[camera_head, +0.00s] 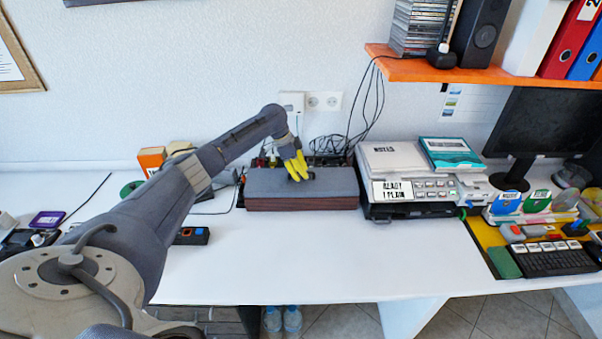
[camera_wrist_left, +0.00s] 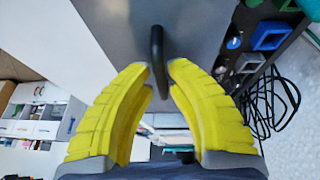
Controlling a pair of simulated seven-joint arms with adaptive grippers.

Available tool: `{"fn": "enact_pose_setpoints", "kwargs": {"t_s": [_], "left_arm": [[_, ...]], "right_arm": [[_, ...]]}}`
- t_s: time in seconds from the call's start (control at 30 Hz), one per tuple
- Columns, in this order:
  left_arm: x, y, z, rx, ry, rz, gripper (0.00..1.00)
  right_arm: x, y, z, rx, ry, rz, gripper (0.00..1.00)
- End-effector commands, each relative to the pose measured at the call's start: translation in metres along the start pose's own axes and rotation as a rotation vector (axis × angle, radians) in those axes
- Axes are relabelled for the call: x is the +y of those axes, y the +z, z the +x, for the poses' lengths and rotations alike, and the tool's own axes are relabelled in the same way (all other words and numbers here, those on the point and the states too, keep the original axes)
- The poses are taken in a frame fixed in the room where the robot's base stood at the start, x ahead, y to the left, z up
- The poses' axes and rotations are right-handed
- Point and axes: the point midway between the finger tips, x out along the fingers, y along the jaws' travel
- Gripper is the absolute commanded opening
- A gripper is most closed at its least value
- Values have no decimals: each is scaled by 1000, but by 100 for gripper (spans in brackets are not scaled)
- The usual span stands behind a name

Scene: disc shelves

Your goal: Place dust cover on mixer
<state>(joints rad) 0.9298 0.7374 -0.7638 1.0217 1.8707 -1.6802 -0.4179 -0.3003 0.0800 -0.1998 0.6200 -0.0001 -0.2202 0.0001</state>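A grey flat-topped dust cover (camera_head: 340,182) lies on the white desk near the back wall, with a dark red-brown front side below its top. It also fills the upper middle of the left wrist view (camera_wrist_left: 122,20), where a dark bar-shaped handle (camera_wrist_left: 157,48) stands on it. My left gripper (camera_head: 298,172) has yellow fingers pointing down at the cover's top. In the wrist view, the fingertips (camera_wrist_left: 160,68) are apart on either side of the handle, with gaps visible. The mixer is not clearly identifiable; a dark strip with knobs or connectors (camera_wrist_left: 240,65) runs behind the cover. My right gripper is not in view.
Right of the cover stands a stack of devices with a white keypad unit (camera_head: 415,188). Cables (camera_head: 345,140) hang behind. An orange shelf (camera_head: 440,72) is above right. A dark monitor (camera_head: 550,125) stands farther right. The desk's front middle (camera_head: 300,260) is clear.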

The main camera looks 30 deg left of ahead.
Motion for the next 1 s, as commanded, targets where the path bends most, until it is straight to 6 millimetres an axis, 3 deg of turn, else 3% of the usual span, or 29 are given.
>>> {"fn": "enact_pose_setpoints", "kwargs": {"t_s": [0.1, 0.47, 1.0], "left_arm": [[0, 0, 0, 0, 0, 0, 28], [0, 0, -6, 0, -1, 1, 28], [0, 0, -91, 0, -2, 1, 28]], "right_arm": [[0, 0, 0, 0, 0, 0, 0], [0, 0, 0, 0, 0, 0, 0], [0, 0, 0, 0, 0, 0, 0]]}}
